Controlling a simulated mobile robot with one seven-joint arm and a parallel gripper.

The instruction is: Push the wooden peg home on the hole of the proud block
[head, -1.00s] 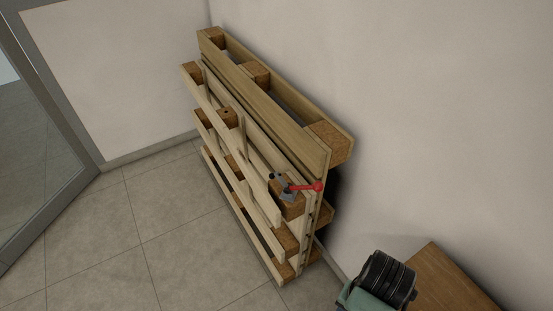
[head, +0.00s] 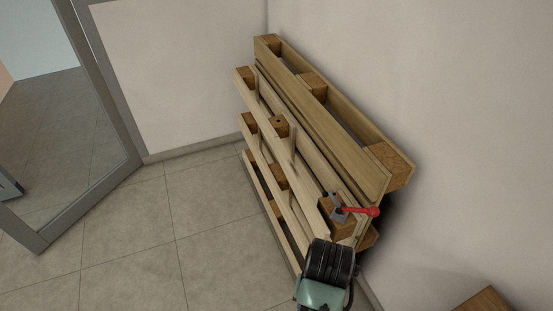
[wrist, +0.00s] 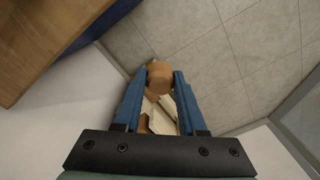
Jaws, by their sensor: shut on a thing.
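My gripper's blue fingers (wrist: 160,92) are shut on the wooden peg (wrist: 160,76), a round brown piece held between the fingertips in the wrist view. The peg is apart from this block as far as I can tell. Pale pallet boards (wrist: 163,106) show beyond the peg in the wrist view.
A grey clamp with a red handle (head: 361,211) sits on the pallet's near end block. A wooden top (head: 487,301) is at lower right. Tiled floor (head: 130,215) at left is clear, beside a glass door frame (head: 102,82).

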